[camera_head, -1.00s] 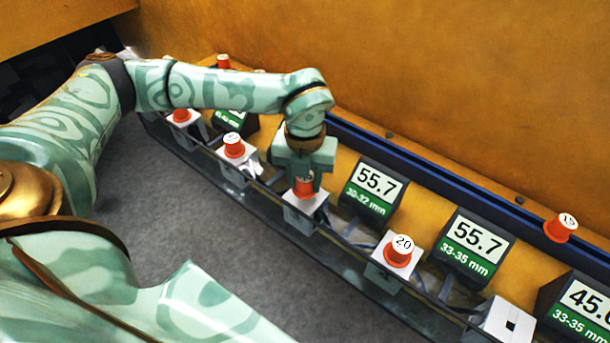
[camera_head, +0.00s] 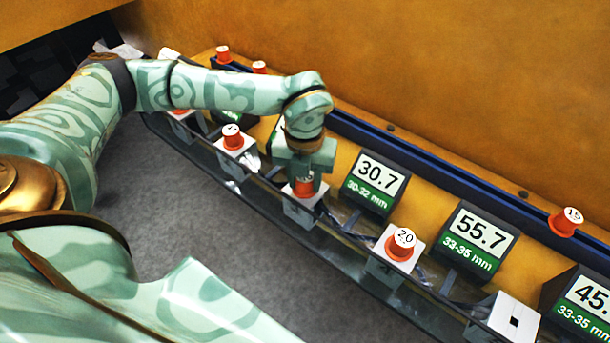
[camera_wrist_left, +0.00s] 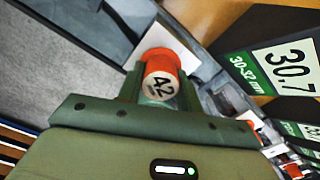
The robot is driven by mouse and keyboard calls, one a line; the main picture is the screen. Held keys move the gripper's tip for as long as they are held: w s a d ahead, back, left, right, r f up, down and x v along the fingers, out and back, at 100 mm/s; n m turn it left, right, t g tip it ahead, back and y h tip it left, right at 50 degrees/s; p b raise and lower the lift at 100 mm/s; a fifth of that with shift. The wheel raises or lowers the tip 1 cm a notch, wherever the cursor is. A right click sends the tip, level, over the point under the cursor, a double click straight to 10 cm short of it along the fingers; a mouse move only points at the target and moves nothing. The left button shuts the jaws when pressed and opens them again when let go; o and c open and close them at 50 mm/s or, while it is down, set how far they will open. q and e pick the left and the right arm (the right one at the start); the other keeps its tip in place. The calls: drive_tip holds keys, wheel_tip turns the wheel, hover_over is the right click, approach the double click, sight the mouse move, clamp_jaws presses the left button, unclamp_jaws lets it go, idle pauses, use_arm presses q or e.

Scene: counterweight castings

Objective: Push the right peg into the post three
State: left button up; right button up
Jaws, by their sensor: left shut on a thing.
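My left gripper (camera_head: 303,178) is shut on an orange peg (camera_head: 304,189) at a white-topped post (camera_head: 292,206) in the head view. In the left wrist view the peg (camera_wrist_left: 160,68) has a white top reading 42, between the fingers of the gripper (camera_wrist_left: 159,88). The peg is at the post's white top (camera_wrist_left: 170,35); how deep it sits is hidden. A display (camera_head: 376,183) beside this post reads 30.7 over a green band marked 30-32 mm. My right gripper is not in view.
An orange peg marked 20 (camera_head: 401,244) stands in the post to the right. Farther right is a post with an empty square hole (camera_head: 513,321). A display (camera_head: 475,240) reads 55.7. Loose-looking pegs (camera_head: 565,222) sit along the blue rail (camera_head: 440,172). Grey floor lies in front.

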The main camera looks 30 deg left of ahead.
use_arm(q)
drive_tip(key=o, duration=1.1)
drive_tip(key=shift+r, duration=0.1)
wheel_tip(320, 180, up, 16)
drive_tip(key=shift+r+p, duration=0.1)
drive_tip(key=shift+p, duration=1.05)
